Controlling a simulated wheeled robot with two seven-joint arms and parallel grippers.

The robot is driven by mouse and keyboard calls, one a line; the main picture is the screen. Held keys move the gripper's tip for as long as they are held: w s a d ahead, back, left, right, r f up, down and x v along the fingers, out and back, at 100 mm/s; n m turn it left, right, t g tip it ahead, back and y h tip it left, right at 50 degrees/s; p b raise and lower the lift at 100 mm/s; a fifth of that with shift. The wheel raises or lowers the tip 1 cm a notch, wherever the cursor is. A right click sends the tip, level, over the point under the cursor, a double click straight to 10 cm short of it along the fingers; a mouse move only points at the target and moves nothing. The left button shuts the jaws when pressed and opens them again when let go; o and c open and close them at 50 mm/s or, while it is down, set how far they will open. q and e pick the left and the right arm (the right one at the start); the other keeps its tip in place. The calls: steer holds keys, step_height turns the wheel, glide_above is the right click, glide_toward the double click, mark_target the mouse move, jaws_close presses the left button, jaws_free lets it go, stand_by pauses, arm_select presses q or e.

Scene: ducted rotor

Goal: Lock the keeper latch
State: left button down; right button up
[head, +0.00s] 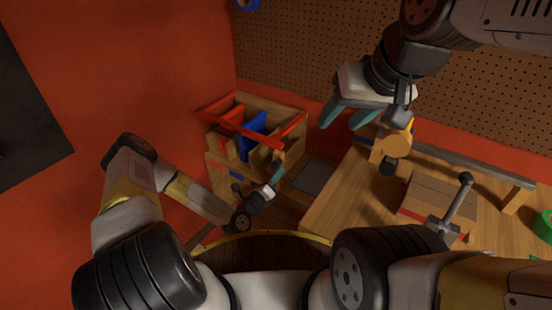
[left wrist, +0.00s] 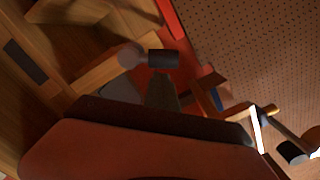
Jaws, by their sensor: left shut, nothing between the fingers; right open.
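I cannot pick out the keeper latch for certain. A grey lever with a ball end (head: 455,205) stands up by a brown box on the wooden bench at the right. A tan part with a dark round end (head: 395,142) shows just below my right gripper (head: 348,118); I cannot tell if they touch. The right gripper's teal fingers are spread and empty. My left gripper (head: 277,177) is shut and empty, low in front of the wooden bin rack, apart from the lever. In the left wrist view a dark cylinder (left wrist: 163,58) shows beyond a grey finger-like shape.
The wooden rack (head: 285,150) holds red and blue bins. The wooden bench (head: 340,205) has bare top left of the brown box (head: 425,195). A yellow-rimmed round thing (head: 265,236) is at bottom centre. A green ring (head: 543,226) lies far right. Pegboard stands behind.

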arm_select(q)
steer(key=shift+w+a+r+n, duration=0.15)
steer(key=shift+r+n, duration=0.15)
steer(key=shift+n, duration=0.4)
steer(key=shift+a+r+n, duration=0.15)
steer(key=shift+r+n, duration=0.1)
steer(key=shift+n, duration=0.35)
steer(key=shift+w+a+r+n, duration=0.15)
steer(key=shift+w+r+n, duration=0.1)
steer(key=shift+n, duration=0.45)
steer(key=shift+w+a+r, duration=0.1)
steer(key=shift+a+r, duration=0.1)
steer(key=shift+r, duration=0.05)
stand_by(0.3)
stand_by(0.4)
